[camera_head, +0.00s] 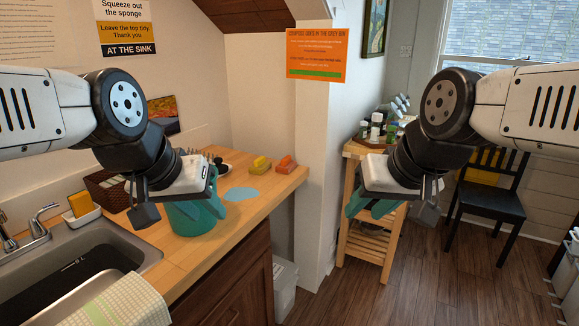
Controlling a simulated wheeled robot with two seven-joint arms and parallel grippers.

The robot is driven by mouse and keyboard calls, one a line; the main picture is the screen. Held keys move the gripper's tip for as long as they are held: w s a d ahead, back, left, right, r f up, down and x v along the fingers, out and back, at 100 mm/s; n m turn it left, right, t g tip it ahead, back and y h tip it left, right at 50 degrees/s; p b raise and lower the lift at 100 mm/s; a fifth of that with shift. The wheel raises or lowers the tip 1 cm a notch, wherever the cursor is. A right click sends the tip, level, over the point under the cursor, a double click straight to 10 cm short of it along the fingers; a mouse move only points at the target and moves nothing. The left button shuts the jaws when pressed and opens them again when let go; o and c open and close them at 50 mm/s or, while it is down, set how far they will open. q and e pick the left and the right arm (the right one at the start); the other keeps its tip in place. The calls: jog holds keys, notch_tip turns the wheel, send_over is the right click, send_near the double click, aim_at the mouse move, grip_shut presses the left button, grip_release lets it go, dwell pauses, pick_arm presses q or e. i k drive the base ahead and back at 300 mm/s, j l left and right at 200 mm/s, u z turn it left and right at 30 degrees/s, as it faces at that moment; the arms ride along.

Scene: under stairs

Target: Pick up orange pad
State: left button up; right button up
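An orange pad-like block (286,164) lies on the wooden counter (258,212) near its back right edge. A yellow block (261,164) lies just left of it. An orange-yellow sponge (80,204) stands in a white holder (83,218) behind the sink. My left gripper (196,216), with teal fingers, hangs over the counter, nearer to me than the orange block and apart from it. My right gripper (372,206) hangs in front of the wooden shelf, right of the counter. The gaps between the fingertips are not clear in either gripper.
A blue cloth-like patch (241,194) lies on the counter. A sink (75,265) with a towel (120,302) is at the left. A wooden shelf (366,244) holding bottles and a dark chair (487,203) stand at the right. A wall post (312,190) stands beyond the counter's right end.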

aim_at(287, 165)
jog(key=i+l+z, duration=0.1)
jog(key=i+z, duration=0.25)
jog(key=i, duration=0.75)
